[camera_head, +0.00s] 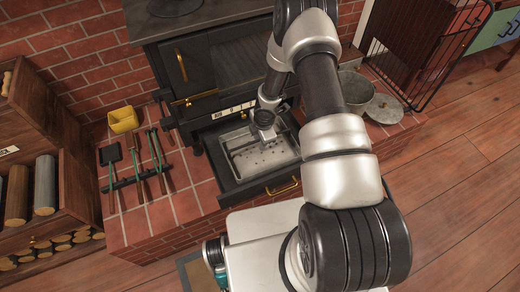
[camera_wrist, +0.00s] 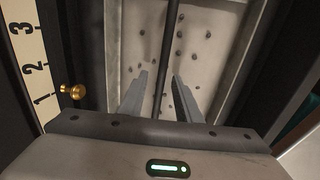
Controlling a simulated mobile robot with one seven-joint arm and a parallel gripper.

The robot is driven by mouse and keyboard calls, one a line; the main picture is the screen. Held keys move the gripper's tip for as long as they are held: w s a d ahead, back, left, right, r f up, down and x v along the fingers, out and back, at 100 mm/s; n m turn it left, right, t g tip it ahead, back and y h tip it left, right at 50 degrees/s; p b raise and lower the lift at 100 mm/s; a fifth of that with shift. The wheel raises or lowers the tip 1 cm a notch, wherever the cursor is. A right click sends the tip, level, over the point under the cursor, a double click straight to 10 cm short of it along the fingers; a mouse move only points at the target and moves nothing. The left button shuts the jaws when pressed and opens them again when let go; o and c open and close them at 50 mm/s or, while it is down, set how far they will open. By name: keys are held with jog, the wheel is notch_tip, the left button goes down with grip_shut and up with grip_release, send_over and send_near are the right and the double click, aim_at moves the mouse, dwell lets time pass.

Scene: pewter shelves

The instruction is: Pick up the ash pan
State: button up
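The ash pan (camera_head: 268,160) is a shallow light-metal tray with dark specks on its floor. It sits in the pulled-out lower drawer (camera_head: 262,186) of the black stove. In the wrist view the pan's speckled floor (camera_wrist: 205,45) fills the middle, and a thin dark bar (camera_wrist: 163,50) crosses above it. My gripper (camera_head: 262,136) is over the pan, pointing down. In the wrist view its two fingers (camera_wrist: 160,78) stand apart, one on each side of the bar, with gaps visible. I cannot tell whether the fingertips touch the pan floor.
The black stove (camera_head: 215,65) rises behind the drawer. A numbered strip with a brass knob (camera_wrist: 73,91) is close on the left in the wrist view. Fire tools (camera_head: 140,170) and a yellow container (camera_head: 123,120) lie left on the brick hearth. A pot (camera_head: 353,88) stands right.

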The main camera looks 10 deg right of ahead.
grip_shut()
jog(key=shift+r, duration=0.1)
